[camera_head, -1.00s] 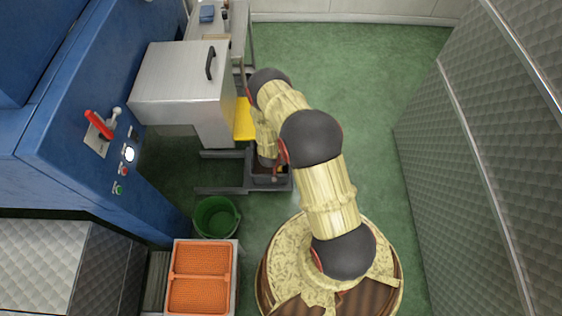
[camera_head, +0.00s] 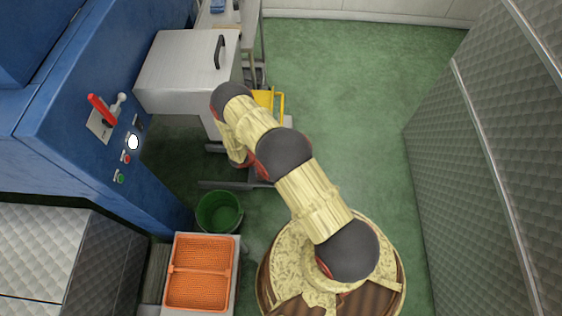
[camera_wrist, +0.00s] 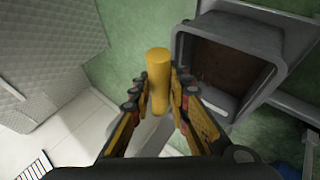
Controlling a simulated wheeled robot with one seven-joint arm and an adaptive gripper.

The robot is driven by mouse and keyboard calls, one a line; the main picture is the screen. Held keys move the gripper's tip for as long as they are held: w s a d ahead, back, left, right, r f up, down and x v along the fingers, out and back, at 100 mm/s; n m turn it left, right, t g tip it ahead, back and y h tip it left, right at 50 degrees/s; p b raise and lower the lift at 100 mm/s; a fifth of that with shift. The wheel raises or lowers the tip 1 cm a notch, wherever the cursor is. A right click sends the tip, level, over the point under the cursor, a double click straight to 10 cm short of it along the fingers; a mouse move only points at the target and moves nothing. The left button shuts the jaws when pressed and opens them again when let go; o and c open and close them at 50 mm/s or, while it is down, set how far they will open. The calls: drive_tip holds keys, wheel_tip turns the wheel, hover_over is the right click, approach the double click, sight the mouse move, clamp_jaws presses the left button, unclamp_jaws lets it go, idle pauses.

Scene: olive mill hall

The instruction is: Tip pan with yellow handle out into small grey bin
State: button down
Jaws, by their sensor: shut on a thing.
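My gripper (camera_wrist: 159,92) is shut on the yellow handle (camera_wrist: 158,68), a short upright-looking cylinder between the two fingers in the wrist view. The rest of the pan cannot be made out clearly; my gripper and wrist cover the area below the handle. A grey open rectangular bin (camera_wrist: 184,58) with a thick rim and a brown inside is just right of the handle in the wrist view. I cannot tell whether the handle touches it. In the head view my arm hides my gripper, the handle and the bin.
A steel box with a black handle (camera_head: 180,70) stands beside the blue machine (camera_head: 70,130). A yellow frame (camera_head: 281,106) shows beyond my arm. A quilted wall (camera_head: 480,180) is right; green floor between is clear.

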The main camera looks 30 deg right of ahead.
drive_tip(key=shift+w+a+f+n+g+h+b, duration=0.25)
drive_tip(key=shift+w+a+g+h+b, duration=0.3)
drive_tip(key=shift+h+b, duration=0.65)
drive_tip(key=shift+w+a+f+n+g+h+b, duration=0.15)
drive_tip(key=shift+w+a+n+g+h+b, duration=0.4)
drive_tip(key=shift+b, duration=1.15)
drive_tip(key=shift+s+a, duration=0.1)
drive_tip(key=shift+s, duration=0.15)
idle(0.7)
